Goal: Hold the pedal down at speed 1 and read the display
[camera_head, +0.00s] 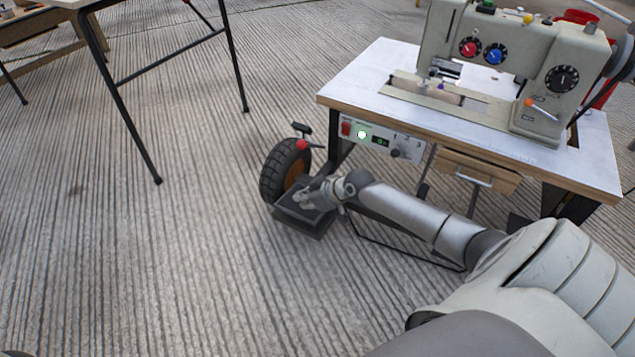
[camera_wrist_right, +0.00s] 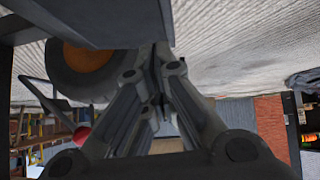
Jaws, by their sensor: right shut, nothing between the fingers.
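The dark pedal (camera_head: 302,225) is on the floor by the left front leg of the sewing table. My right gripper (camera_head: 308,198) is at its top; the fingers look to be on or just above the plate, and I cannot tell whether it is pressed. In the wrist view the shut, empty fingertips (camera_wrist_right: 158,58) reach the edge of a dark plate (camera_wrist_right: 95,22). The control panel (camera_head: 408,147) on the table front has a lit green lamp (camera_head: 362,134), a small display (camera_head: 380,140) with unreadable green characters, and a speed knob (camera_head: 395,153). My left gripper is out of view.
The sewing machine (camera_head: 500,70) stands on the white table (camera_head: 350,85). A wheel (camera_head: 283,170) with an orange hub and a red-knobbed lever (camera_head: 302,144) are just behind the pedal. A wooden drawer (camera_head: 475,172) hangs under the table.

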